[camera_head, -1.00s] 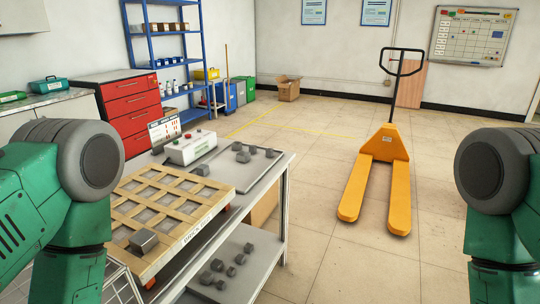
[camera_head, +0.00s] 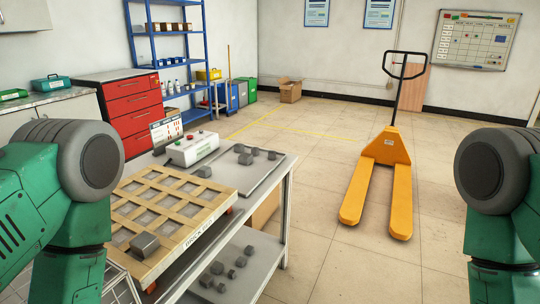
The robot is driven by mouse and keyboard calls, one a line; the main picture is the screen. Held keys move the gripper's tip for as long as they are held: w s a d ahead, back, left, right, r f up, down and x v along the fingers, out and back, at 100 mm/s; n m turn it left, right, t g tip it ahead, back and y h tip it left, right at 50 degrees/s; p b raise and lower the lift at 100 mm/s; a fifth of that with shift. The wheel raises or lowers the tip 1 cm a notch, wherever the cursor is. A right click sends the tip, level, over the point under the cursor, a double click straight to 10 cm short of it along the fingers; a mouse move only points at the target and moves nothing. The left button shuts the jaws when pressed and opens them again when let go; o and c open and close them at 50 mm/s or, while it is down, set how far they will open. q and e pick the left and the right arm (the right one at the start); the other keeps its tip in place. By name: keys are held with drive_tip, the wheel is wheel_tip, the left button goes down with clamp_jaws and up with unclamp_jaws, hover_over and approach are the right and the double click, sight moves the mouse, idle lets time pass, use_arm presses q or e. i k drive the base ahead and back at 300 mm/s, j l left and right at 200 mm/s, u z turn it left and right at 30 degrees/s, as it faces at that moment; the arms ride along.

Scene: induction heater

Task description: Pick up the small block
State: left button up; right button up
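Several grey metal blocks are in view, and I cannot tell which one is the small block. A larger grey block (camera_head: 145,244) sits on the near end of a wooden grid tray (camera_head: 208,214). A smaller block (camera_head: 205,171) lies near the tray's far edge, by the white control box (camera_head: 192,148). A few small blocks (camera_head: 246,158) lie on the flat tray at the back right of the table. More blocks (camera_head: 218,268) lie on the lower shelf. Both green arms show at the picture's sides, but neither gripper is in view.
The grey table (camera_head: 285,190) stands left of centre. An orange pallet jack (camera_head: 385,180) stands on the open tiled floor to the right. A red drawer cabinet (camera_head: 130,110) and a blue shelf rack (camera_head: 170,60) stand behind. The floor between table and jack is clear.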

sight(272, 154)
drive_tip(key=i+l+u, duration=0.35)
drive_tip(key=i+l, duration=0.9)
drive_tip(key=i, duration=0.15)
